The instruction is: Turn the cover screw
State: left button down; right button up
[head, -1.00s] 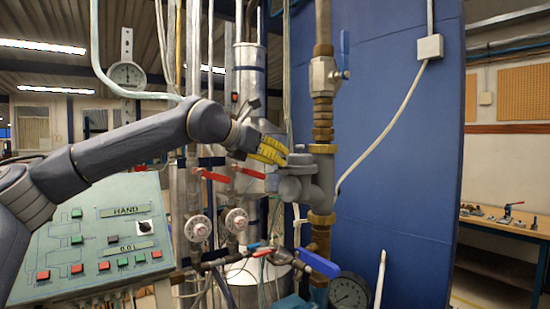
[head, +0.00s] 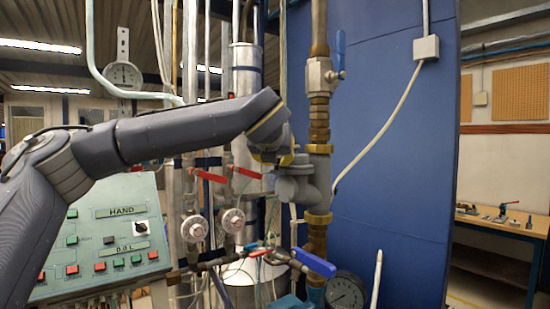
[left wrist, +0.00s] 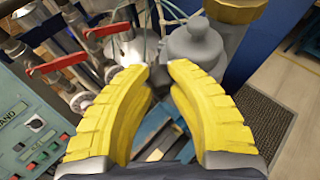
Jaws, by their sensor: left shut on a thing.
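The grey meter (head: 297,188) is mounted on the brass-fitted vertical pipe in the head view. Its rounded grey body (left wrist: 195,45) also shows in the left wrist view, just beyond the right finger. My left gripper (head: 284,159) is at the meter's upper left side, mostly hidden behind its own wrist, with only a little yellow showing. In the left wrist view its two yellow fingers (left wrist: 161,70) are closed in with a small gap. A small dark grey piece, apparently the cover screw (left wrist: 160,79), sits between the tips, mostly hidden. My right gripper is not in view.
A blue-handled valve (head: 316,263) and a gauge (head: 345,292) are below. A control panel (head: 100,235) stands left. The blue wall (head: 395,150) is behind.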

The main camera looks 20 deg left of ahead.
pick_arm(q)
jog(key=shift+w+n+y, duration=0.1)
jog(key=shift+n+y, duration=0.2)
dwell(0.4)
jog(key=c, duration=1.1)
grip_release()
jog(key=shift+o, duration=0.2)
jog(key=v, duration=1.2)
jog(key=shift+w, duration=0.1)
